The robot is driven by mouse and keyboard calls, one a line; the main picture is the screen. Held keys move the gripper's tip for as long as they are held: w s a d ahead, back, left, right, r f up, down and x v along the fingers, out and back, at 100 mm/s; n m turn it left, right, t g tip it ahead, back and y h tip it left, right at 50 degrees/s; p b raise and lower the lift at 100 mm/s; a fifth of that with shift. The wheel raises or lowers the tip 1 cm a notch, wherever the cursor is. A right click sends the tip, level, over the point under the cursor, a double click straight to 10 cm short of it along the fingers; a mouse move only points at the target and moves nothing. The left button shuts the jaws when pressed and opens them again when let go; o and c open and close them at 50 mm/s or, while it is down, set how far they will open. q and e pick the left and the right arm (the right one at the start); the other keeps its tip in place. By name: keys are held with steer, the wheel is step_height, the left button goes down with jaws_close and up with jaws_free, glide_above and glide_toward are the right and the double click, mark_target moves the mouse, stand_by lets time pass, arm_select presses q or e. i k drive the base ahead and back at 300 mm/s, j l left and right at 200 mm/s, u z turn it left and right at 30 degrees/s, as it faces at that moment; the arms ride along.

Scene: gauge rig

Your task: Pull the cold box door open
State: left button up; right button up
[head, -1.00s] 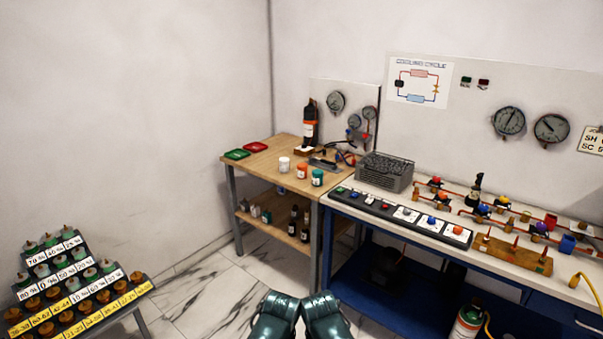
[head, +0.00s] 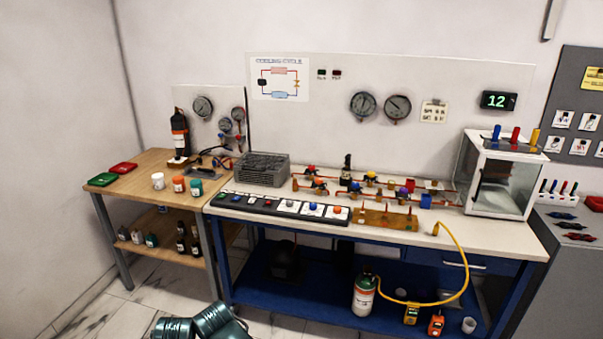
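The cold box (head: 499,174) is a white-framed box with clear panels at the right end of the long bench. Its front door (head: 496,185) looks shut. Red, blue and yellow pieces stand on its top. At the bottom left of the head view, teal parts of my arms (head: 205,324) show, far from the box. No fingertips of either gripper are visible.
The long bench (head: 400,233) carries a switch strip (head: 277,206), a grey finned unit (head: 262,169) and copper piping. A yellow hose (head: 467,265) hangs over its front edge to a cylinder (head: 364,294). A wooden table (head: 150,175) stands left. A grey cabinet stands right.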

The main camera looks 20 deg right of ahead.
mark_target(476, 188)
steer(key=z, duration=2.1)
steer(key=i, duration=0.5)
steer(key=i+j+z, duration=0.15)
steer(key=i, duration=0.35)
steer(key=i+j, duration=0.1)
steer(key=i, duration=0.4)
steer(key=i+j+z, duration=0.1)
steer(key=i, duration=0.4)
steer(key=i+j+z, duration=0.1)
steer(key=i, duration=0.4)
steer(key=j, duration=0.1)
